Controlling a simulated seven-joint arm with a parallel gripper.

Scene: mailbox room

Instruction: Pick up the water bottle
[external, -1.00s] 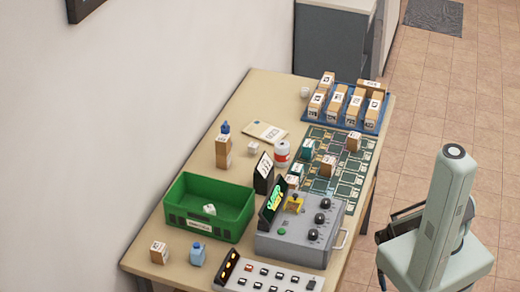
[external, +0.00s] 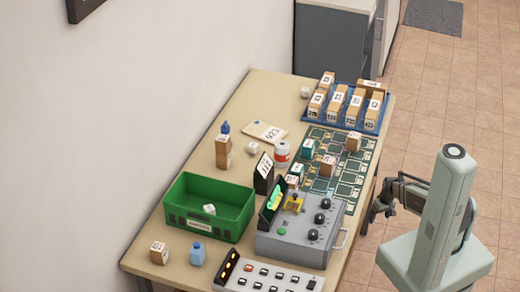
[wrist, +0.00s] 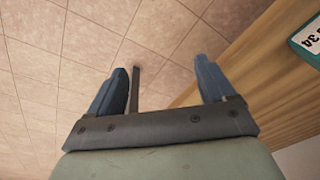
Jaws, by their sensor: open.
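My gripper (external: 368,218) is off the table's right edge, far from both. In the wrist view my gripper (wrist: 162,72) has its two blue fingers wide apart with nothing between them. Neither bottle shows in the wrist view.
The green bin (external: 178,212), grey control box (external: 280,243) and white button panel (external: 236,283) crowd the front of the table. A blue tray of boxes (external: 310,118) and a green board (external: 360,165) are farther back. Floor tiles lie below my gripper.

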